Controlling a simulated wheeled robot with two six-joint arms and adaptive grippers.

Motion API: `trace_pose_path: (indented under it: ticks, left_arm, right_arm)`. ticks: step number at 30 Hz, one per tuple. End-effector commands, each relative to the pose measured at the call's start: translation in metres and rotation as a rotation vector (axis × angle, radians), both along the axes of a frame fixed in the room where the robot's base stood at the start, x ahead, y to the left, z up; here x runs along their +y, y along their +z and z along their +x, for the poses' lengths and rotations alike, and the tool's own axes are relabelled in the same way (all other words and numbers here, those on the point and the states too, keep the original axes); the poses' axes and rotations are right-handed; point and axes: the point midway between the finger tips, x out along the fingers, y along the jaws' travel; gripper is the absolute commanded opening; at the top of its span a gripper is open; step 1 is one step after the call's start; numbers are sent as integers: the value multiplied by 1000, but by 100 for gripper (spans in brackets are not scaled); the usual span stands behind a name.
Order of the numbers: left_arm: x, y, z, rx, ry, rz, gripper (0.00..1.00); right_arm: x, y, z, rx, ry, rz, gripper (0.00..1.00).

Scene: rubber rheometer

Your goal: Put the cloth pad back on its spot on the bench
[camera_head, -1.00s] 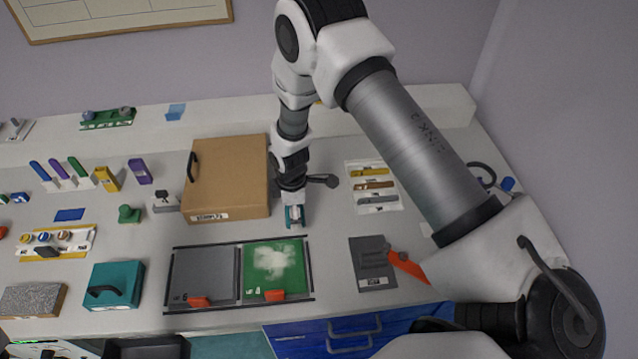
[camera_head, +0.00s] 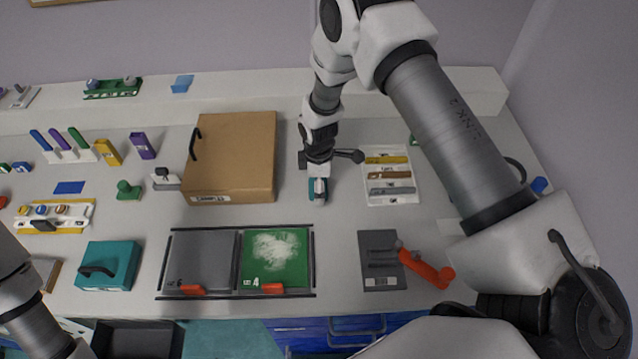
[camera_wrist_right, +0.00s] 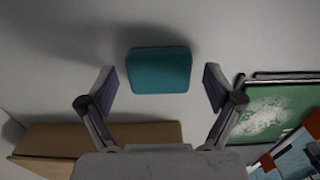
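The cloth pad, a small teal block with rounded corners (camera_wrist_right: 160,70), lies on the pale bench in the right wrist view. My right gripper (camera_head: 318,192) points down at the bench, right of the cardboard-brown box. Its two fingers (camera_wrist_right: 160,86) are spread, one on each side of the pad, with a clear gap at both sides. In the head view the pad is mostly hidden by the gripper; only bits of teal show. My left gripper is out of view; only part of my left arm shows at the lower left.
The brown box (camera_head: 232,155) stands left of the gripper. A framed green plate with white powder (camera_head: 277,258) lies in front. A white tool card (camera_head: 390,176) lies to the right. A grey plate with a red-orange handle (camera_head: 382,262) is at front right.

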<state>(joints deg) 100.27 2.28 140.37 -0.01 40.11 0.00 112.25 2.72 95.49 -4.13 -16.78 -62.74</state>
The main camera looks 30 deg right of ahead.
Motion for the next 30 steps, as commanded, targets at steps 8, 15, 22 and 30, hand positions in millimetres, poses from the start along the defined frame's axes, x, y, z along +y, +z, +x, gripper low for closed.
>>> trace_pose_path:
  ticks: [8,15,22,30]
  left_arm:
    - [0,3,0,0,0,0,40]
    - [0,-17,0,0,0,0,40]
    - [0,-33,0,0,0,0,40]
    - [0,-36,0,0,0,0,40]
  right_arm:
    - [0,3,0,0,0,0,92]
    - [0,39,2,-6,0,1,92]
    - [0,97,1,-4,0,0,92]
    - [0,122,0,0,0,0,92]
